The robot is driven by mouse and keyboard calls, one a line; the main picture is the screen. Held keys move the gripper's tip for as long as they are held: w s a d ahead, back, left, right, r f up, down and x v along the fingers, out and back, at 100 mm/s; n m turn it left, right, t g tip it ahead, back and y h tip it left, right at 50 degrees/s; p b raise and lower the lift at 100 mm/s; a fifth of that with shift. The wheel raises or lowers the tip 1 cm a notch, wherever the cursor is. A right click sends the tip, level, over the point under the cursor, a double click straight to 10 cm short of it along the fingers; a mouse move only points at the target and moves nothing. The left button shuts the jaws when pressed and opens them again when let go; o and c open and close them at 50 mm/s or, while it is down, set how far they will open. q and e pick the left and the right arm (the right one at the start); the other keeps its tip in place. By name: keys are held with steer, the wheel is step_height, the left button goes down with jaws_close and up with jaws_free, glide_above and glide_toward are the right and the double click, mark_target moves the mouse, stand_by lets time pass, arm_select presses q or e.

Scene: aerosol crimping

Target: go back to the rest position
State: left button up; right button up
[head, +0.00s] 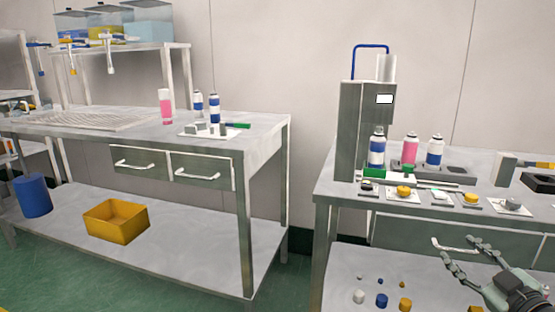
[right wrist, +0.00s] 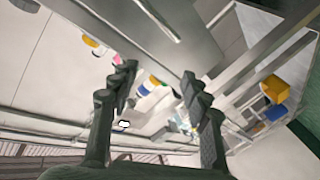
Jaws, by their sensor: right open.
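My right gripper (head: 468,262) is at the lower right of the head view, in front of the right workbench (head: 330,187) near its drawer. Its fingers are spread with nothing between them. In the right wrist view the two dark fingers (right wrist: 158,95) stand apart and empty, with the bench's underside and distant furniture beyond them. My left gripper does not show in either view.
A grey crimping machine (head: 355,130) and several aerosol cans (head: 410,150) stand on the right bench. Small caps (head: 382,300) lie on its lower shelf. The left bench (head: 262,130) holds cans and a rack; a yellow bin (head: 117,221) sits below. A floor gap separates the benches.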

steer(key=s+a+f+m+g+h, duration=0.25)
steer(key=s+f, duration=0.35)
steer(key=f, duration=0.3)
steer(key=s+a+f+m+g+h, duration=0.1)
steer(key=s+f+g, duration=0.35)
steer(key=f, duration=0.45)
steer(key=s+a+f+m+g+h, duration=0.1)
steer(key=s+f+m+g, duration=0.15)
steer(key=s+f, duration=0.45)
arm_select(q)
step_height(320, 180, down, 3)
steer(key=shift+p, duration=0.45)
arm_select(e)
steer(key=s+a+f+g+y, duration=0.1)
steer(key=s+a+f+g, duration=0.3)
steer(key=s+a+f, duration=0.3)
steer(key=shift+s+a+f+g+y, duration=0.2)
steer(key=shift+s+a+g+y, duration=0.15)
steer(key=shift+s+a, duration=0.75)
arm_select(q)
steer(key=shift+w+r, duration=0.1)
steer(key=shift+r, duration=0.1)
arm_select(e)
steer(key=shift+d, duration=0.15)
